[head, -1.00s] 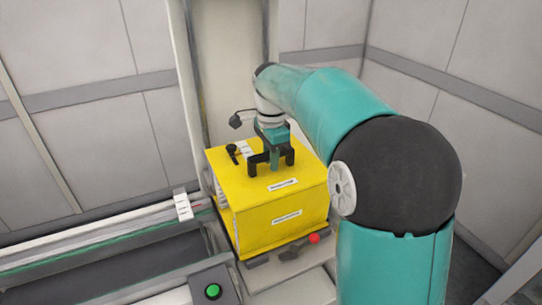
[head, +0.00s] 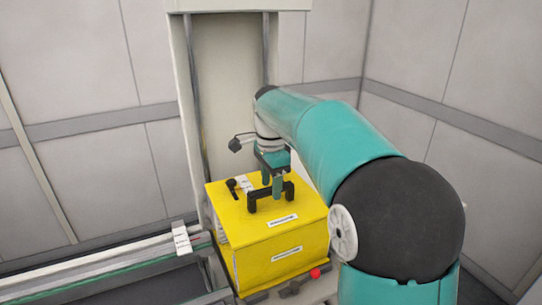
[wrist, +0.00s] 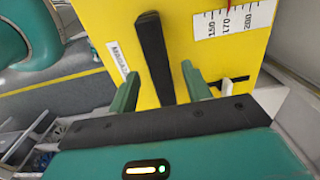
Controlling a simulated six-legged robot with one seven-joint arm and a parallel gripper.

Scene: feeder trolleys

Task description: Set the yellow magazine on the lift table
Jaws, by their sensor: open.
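The yellow magazine (head: 272,250), a box with a black bar handle (head: 270,197) on top, stands upright on the grey lift table (head: 322,289). The lift table shows only partly beneath it, at the bottom of the head view. My gripper (head: 272,186) is open at the handle, its green fingers apart. In the wrist view, the handle (wrist: 155,58) runs between the two fingers of my gripper (wrist: 160,82), with visible gaps on both sides. The magazine's yellow top (wrist: 185,35) fills the upper middle there.
A red knob (head: 315,273) sits at the magazine's front foot. A pale upright column (head: 228,90) stands behind, and a rail (head: 110,259) runs in from the left. Panelled walls (head: 440,60) close off the back and right.

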